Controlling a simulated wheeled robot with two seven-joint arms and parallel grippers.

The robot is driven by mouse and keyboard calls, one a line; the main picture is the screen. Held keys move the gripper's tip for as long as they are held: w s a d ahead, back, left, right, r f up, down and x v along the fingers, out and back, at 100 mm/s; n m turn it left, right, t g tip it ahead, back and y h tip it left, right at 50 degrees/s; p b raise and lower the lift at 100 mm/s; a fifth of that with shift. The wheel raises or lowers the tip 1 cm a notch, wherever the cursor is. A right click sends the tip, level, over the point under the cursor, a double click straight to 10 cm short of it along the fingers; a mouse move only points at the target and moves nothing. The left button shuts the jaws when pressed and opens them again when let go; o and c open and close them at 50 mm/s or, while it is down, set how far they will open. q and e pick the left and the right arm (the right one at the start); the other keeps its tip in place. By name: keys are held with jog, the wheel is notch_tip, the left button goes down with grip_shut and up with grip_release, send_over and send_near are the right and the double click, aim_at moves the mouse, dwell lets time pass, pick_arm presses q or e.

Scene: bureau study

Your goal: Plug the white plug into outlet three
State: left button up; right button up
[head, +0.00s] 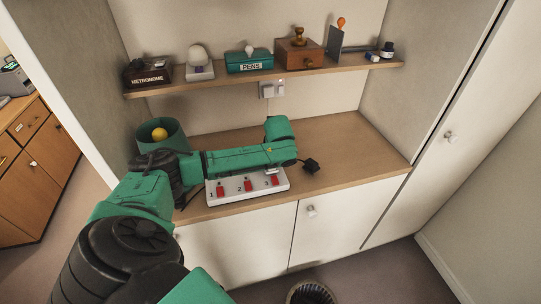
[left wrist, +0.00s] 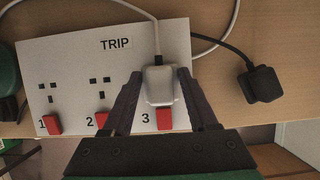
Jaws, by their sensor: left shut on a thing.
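The white power strip (head: 223,195) lies on the wooden counter; it also shows in the left wrist view (left wrist: 75,75), with sockets labelled 1, 2 and 3 and a red switch by each. The white plug (left wrist: 160,88) is over outlet three, above its red switch (left wrist: 164,118), hiding the socket holes. I cannot tell whether its pins are in. My left gripper (left wrist: 158,84) is shut on the plug, one finger on each side. In the head view my left arm covers the strip's back part. My right gripper is not in view.
A black plug (head: 311,165) with a black cord lies right of the strip. A green pot with a yellow ball (head: 159,134) stands at left. The shelf (head: 215,79) above holds a metronome box, a pens box and other items. The counter's right side is clear.

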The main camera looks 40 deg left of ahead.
pick_arm(q)
jog(key=shift+f, duration=0.25)
dwell(0.3)
jog(key=o, duration=1.5)
jog(key=shift+c, duration=0.2)
jog(key=shift+f, duration=0.1)
notch_tip(320, 180, up, 5)
jog(key=p, duration=0.6)
notch_tip(320, 180, up, 2)
jog(key=shift+r+p, duration=0.1)
jog(key=shift+p, duration=0.3)
